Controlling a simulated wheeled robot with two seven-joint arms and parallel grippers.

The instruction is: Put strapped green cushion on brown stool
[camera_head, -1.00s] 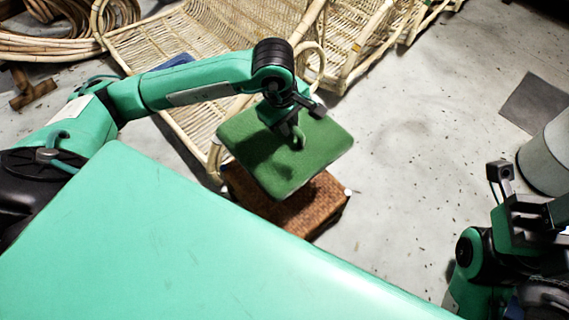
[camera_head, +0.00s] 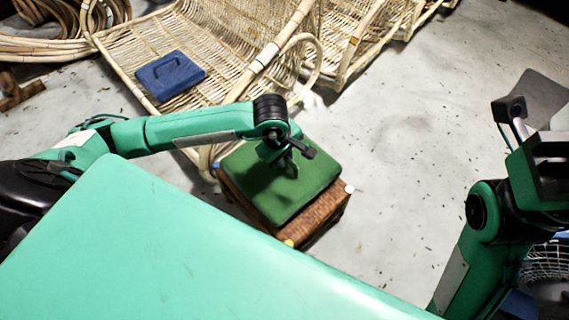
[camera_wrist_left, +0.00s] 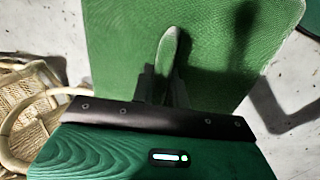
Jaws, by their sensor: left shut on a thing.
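The green cushion (camera_head: 310,184) is in the middle of the head view, flat over the brown woven stool (camera_head: 325,212). It covers most of the stool's top; whether it touches the stool I cannot tell. My left gripper (camera_head: 290,166) is above the cushion, shut on its strap. The left wrist view shows the strap (camera_wrist_left: 167,48) standing up between the fingers (camera_wrist_left: 165,85) with the green cushion (camera_wrist_left: 115,35) behind it. My right gripper is at the right edge of the head view, and its fingers are not clearly seen.
A rattan chair (camera_head: 130,48) stands behind the stool with a blue cushion (camera_head: 170,75) on its seat. Rattan coils (camera_head: 60,45) lie at the far left. The floor (camera_head: 400,150) right of the stool is clear. A wire basket (camera_head: 548,262) is at the right edge.

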